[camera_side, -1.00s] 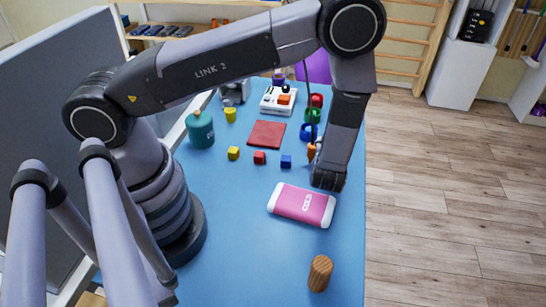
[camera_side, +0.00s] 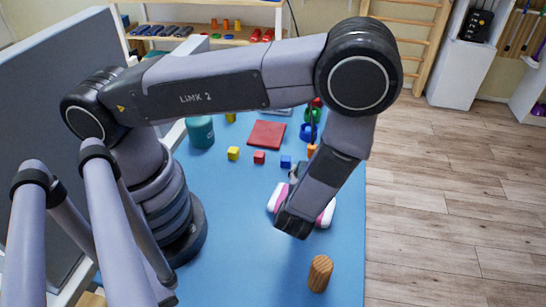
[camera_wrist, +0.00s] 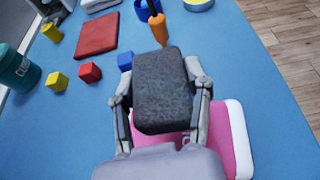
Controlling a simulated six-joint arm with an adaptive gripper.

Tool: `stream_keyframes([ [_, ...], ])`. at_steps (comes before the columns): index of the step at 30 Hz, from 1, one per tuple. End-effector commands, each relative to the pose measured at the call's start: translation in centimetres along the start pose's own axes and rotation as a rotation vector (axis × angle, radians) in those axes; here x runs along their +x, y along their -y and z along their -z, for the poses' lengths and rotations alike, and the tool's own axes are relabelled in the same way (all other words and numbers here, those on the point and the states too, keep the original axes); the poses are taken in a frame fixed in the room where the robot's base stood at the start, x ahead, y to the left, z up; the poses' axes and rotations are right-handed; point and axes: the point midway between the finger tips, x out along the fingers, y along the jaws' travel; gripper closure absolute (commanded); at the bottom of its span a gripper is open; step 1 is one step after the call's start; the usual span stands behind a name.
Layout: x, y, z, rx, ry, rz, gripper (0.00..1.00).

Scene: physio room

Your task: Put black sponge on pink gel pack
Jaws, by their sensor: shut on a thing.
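My gripper (camera_wrist: 160,112) is shut on the black sponge (camera_wrist: 160,85) in the wrist view, with one finger on each side of it. The sponge is a dark grey speckled block. It covers part of the pink gel pack (camera_wrist: 238,140), a pink slab with white ends that lies flat on the blue table. In the side view my arm hides most of the gel pack (camera_side: 327,215), and the sponge is hardly visible there. I cannot tell whether the sponge touches the pack.
Blue (camera_wrist: 125,61), red (camera_wrist: 90,72) and yellow (camera_wrist: 57,81) cubes, a red mat (camera_wrist: 97,36) and a teal jar (camera_wrist: 18,70) are to the left. A wooden cylinder (camera_side: 320,273) stands nearer the table's front.

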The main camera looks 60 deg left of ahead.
Motion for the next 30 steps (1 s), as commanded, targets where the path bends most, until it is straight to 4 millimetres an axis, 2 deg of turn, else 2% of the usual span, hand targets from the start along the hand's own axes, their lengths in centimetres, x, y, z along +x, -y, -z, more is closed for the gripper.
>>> stream_keyframes([
  [8, 1.4, 0.0, 3.3, 0.001, 0.0, 0.001, 0.76],
  [20, 1.6, 0.0, 3.7, 0.0, 0.0, 0.001, 0.76],
  [21, 1.6, 0.0, 3.7, -0.001, 0.0, 0.001, 0.46],
  [26, 1.6, 0.0, 3.7, -0.001, 0.0, 0.001, 0.25],
  [30, 1.6, 0.0, 3.7, -0.001, 0.0, 0.001, 0.25],
])
